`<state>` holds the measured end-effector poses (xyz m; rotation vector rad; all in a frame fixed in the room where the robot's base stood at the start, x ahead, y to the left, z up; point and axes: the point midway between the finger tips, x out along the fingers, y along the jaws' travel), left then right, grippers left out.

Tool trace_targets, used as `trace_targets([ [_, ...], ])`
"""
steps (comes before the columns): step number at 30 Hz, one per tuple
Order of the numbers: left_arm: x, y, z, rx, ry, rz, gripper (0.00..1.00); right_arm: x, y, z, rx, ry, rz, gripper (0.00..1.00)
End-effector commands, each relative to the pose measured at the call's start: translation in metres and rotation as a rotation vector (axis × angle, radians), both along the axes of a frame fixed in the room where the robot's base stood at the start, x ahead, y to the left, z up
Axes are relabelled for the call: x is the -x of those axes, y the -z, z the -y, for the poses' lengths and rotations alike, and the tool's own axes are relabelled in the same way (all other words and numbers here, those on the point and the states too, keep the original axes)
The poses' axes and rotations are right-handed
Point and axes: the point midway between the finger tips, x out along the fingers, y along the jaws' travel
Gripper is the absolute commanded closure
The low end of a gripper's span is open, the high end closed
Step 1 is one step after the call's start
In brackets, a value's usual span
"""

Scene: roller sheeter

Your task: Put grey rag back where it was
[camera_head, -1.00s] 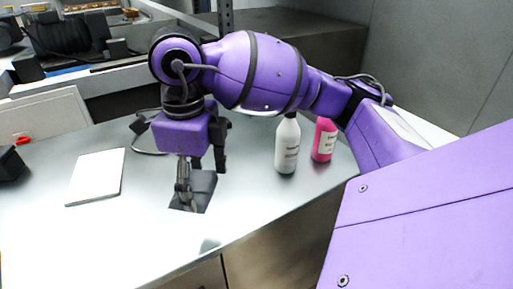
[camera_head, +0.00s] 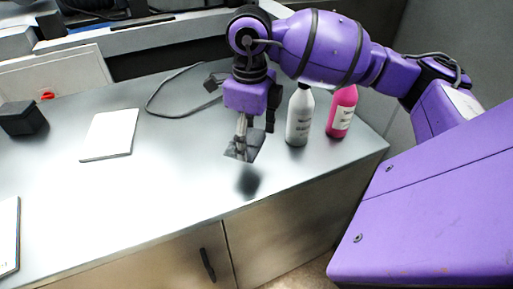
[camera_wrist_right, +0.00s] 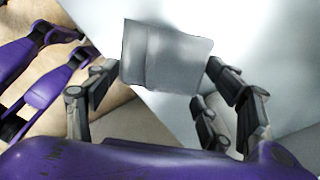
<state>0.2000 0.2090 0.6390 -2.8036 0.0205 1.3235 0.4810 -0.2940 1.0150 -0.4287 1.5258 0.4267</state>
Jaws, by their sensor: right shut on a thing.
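The grey rag (camera_head: 244,146) hangs from my right gripper (camera_head: 243,134), above the metal worktop (camera_head: 180,185). A dark shadow lies on the worktop below it, so the rag appears clear of the surface. In the right wrist view the grey rag (camera_wrist_right: 165,57) shows as a flat, squarish piece between the two fingers of my right gripper (camera_wrist_right: 160,75), which is shut on it. The rag's far side is hidden.
A white bottle (camera_head: 299,118) and a pink bottle (camera_head: 342,112) stand right of the gripper. A white notebook (camera_head: 109,135), a black box (camera_head: 22,118) and a cable (camera_head: 160,91) lie to the left. The worktop's front edge runs below, above cabinet doors (camera_head: 175,264). The worktop's middle is clear.

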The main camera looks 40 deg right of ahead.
Motion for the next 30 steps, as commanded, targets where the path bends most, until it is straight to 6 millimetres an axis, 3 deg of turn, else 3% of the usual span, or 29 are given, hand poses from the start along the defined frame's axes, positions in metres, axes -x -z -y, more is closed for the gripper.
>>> trace_targets([
  [3,0.000,-0.001,0.001,0.001,0.000,0.000,0.60,-0.009,0.023,0.013,-0.002,0.001,-0.006,0.54],
  [14,0.002,-0.001,0.001,0.003,-0.002,-0.003,0.60,-0.021,0.049,0.030,-0.001,0.000,-0.005,0.54],
  [19,0.002,-0.001,0.001,0.003,-0.002,-0.003,0.60,-0.021,0.074,0.030,-0.001,-0.003,-0.005,0.54],
  [30,0.004,0.001,0.001,0.003,-0.003,-0.007,0.60,-0.021,0.081,0.030,0.000,-0.003,-0.004,0.54],
])
